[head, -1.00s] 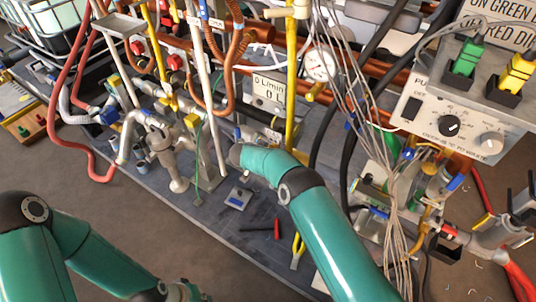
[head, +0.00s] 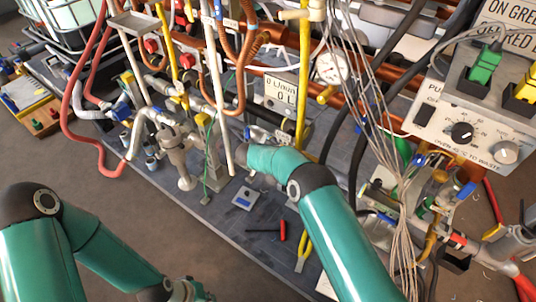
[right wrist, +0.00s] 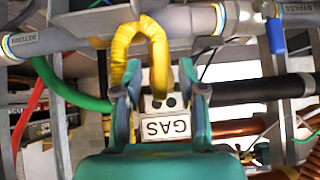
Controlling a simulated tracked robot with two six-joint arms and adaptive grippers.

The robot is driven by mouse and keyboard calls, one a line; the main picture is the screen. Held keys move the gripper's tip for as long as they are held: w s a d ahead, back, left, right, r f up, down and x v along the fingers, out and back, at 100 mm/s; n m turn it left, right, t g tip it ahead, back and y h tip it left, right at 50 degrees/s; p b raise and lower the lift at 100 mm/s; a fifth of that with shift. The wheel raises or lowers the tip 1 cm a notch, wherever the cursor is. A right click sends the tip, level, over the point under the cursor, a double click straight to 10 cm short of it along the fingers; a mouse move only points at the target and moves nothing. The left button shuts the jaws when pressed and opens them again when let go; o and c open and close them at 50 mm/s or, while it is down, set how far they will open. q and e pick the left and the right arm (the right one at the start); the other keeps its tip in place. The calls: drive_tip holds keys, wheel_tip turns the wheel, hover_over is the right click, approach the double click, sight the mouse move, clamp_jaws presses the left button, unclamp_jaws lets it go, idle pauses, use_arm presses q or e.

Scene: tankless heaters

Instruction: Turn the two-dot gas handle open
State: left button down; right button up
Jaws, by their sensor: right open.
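A white label plate reading GAS (right wrist: 167,126), upside down in the right wrist view, has two dark dots on its edge. A bent yellow piece (right wrist: 155,50), apparently the gas handle, arches just above the dots. My right gripper (right wrist: 160,72) is open, with one finger on each side of the plate and the yellow piece's lower part. I cannot tell whether a finger touches it. In the head view my right arm reaches into the pipework, and its fingers are hidden. My left gripper (head: 187,291) is partly cut off at the bottom edge, its jaws unclear.
A grey pipe labelled BYPASS and RETURN (right wrist: 195,20) crosses above the fingers, with a blue lever (right wrist: 276,36) to the right. A black pipe (right wrist: 262,88) runs right of the gripper. A control box (head: 465,125) and hanging cables stand right in the head view.

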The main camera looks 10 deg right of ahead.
drive_tip(key=v, duration=0.9)
drive_tip(key=shift+s+r, duration=0.25)
drive_tip(key=shift+r, duration=0.05)
drive_tip(key=shift+a, duration=0.15)
